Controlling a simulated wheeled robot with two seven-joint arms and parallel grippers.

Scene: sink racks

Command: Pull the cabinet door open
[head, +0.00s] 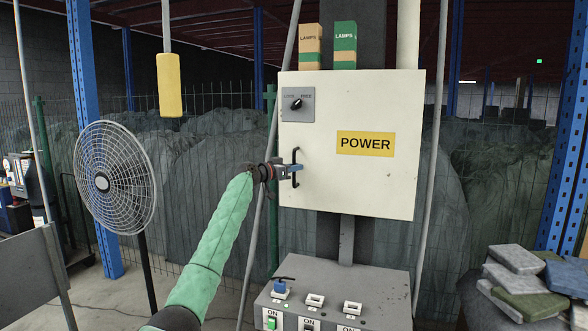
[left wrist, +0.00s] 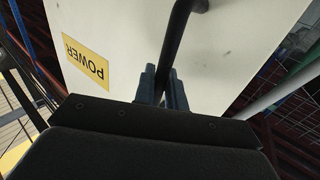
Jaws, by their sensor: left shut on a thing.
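The cream cabinet door (head: 352,185) with a yellow POWER label (head: 365,144) fills the middle of the head view. It looks closed. A dark upright bar handle (head: 295,156) is on its left side, below a grey lock plate with a black knob (head: 297,104). My left gripper (head: 294,171) is shut on the handle. In the left wrist view the blue-grey fingers (left wrist: 164,88) sit on both sides of the dark handle bar (left wrist: 180,42), with the door face (left wrist: 135,30) behind. My right gripper is in neither view.
Two lamp boxes (head: 345,44) stand on top of the cabinet. A grey switch box (head: 345,283) with several switches is below it. A round fan (head: 115,178) stands at the left. Stacked slabs (head: 520,285) lie at the lower right. A wire fence runs behind.

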